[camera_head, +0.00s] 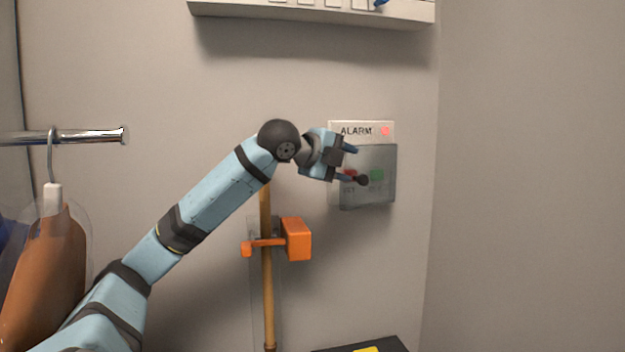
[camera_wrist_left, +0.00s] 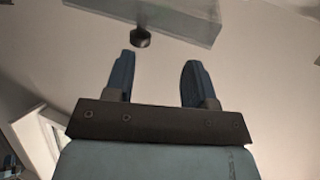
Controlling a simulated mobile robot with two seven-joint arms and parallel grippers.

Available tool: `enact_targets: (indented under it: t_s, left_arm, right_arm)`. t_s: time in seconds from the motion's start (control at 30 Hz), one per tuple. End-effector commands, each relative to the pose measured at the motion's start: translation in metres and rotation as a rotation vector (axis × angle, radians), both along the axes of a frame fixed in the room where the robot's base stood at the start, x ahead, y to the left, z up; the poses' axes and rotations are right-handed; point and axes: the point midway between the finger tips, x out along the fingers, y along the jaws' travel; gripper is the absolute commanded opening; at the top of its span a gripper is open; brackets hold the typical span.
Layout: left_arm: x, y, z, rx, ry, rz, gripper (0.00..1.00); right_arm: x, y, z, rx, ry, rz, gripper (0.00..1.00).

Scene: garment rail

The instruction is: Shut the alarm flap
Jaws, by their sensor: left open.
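The white alarm panel (camera_head: 350,131) is on the back wall, with a pink-red light at its top right. A see-through grey flap (camera_head: 384,194) covers its lower part; red and green parts show through. The flap's edges do not line up with the panel, but I cannot tell how far it stands off. Its dark round knob (camera_head: 363,180) is by my left gripper's lower fingertip. My left gripper (camera_head: 352,165) is open and empty in front of the flap's left side. In the left wrist view the knob (camera_wrist_left: 141,38) is just beyond the left finger of my gripper (camera_wrist_left: 158,62), apparently apart from it.
A metal rail (camera_head: 70,136) holds a hanger with a brown garment (camera_head: 45,270) at left. An orange clamp (camera_head: 296,239) on a wooden pole (camera_head: 267,300) stands below my left arm. A white shelf (camera_head: 310,14) is above. The right wall is bare.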

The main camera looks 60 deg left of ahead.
Motion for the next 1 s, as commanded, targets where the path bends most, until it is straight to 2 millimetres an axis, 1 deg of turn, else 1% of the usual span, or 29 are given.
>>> enact_targets:
  t_s: [0.03, 0.17, 0.3, 0.6, 1.0]
  left_arm:
    - [-0.004, 0.001, -0.005, 0.0, -0.001, 0.001, 0.51]
    - [-0.013, 0.002, -0.006, -0.001, 0.001, 0.0, 0.51]
    - [-0.022, 0.003, -0.006, -0.001, 0.002, 0.0, 0.51]
    - [-0.043, 0.005, -0.006, 0.0, 0.003, 0.0, 0.51]
    - [-0.069, 0.008, -0.005, -0.002, 0.004, 0.001, 0.51]
  right_arm:
    - [0.002, 0.001, -0.006, 0.006, -0.003, -0.002, 0.0]
    - [0.006, 0.003, -0.01, 0.017, -0.005, -0.009, 0.0]
    - [0.007, 0.004, -0.02, 0.024, 0.007, -0.013, 0.0]
    - [0.011, 0.007, -0.026, 0.022, -0.025, -0.006, 0.0]
    - [0.006, 0.006, -0.039, 0.002, -0.039, 0.014, 0.0]
